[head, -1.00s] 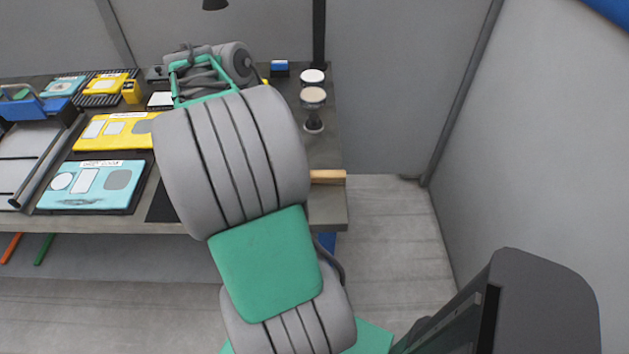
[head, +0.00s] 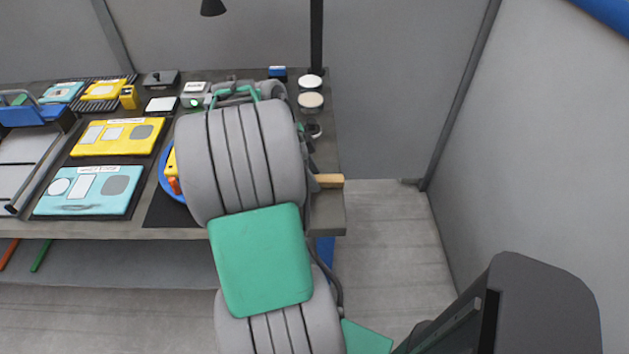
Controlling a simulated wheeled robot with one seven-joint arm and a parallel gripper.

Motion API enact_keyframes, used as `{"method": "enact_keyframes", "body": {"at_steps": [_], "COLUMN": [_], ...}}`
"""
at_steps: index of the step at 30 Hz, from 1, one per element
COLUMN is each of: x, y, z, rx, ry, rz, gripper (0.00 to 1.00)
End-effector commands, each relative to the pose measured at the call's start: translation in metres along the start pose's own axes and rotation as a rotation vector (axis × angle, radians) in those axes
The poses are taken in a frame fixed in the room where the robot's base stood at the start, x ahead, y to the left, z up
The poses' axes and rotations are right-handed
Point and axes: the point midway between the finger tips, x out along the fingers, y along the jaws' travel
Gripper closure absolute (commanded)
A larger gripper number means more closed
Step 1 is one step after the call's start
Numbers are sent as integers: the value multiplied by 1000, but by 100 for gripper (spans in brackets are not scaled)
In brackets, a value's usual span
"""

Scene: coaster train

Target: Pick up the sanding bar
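No thing in view can be surely told as the sanding bar. A pale wooden bar-shaped piece (head: 330,181) shows at the right edge of the workbench, its left part hidden behind my arm; I cannot tell whether it is the sanding bar. My arm covers the right-middle part of the bench.
The workbench (head: 100,232) holds a yellow panel (head: 117,137), a light blue panel (head: 88,189), and a partly hidden blue round item (head: 166,187). Two round-topped stands (head: 310,100) are at the back right. Open floor (head: 380,230) lies right of the bench.

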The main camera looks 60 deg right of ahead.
Motion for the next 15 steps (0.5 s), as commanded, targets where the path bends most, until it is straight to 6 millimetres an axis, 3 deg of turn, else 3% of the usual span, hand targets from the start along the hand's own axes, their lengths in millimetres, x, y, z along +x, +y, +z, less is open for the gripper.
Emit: {"method": "enact_keyframes", "body": {"at_steps": [13, 15], "x": [0, 0], "y": [0, 0], "z": [0, 0], "rx": [-1, -1], "ry": [0, 0], "rz": [0, -1], "gripper": [99, 100]}}
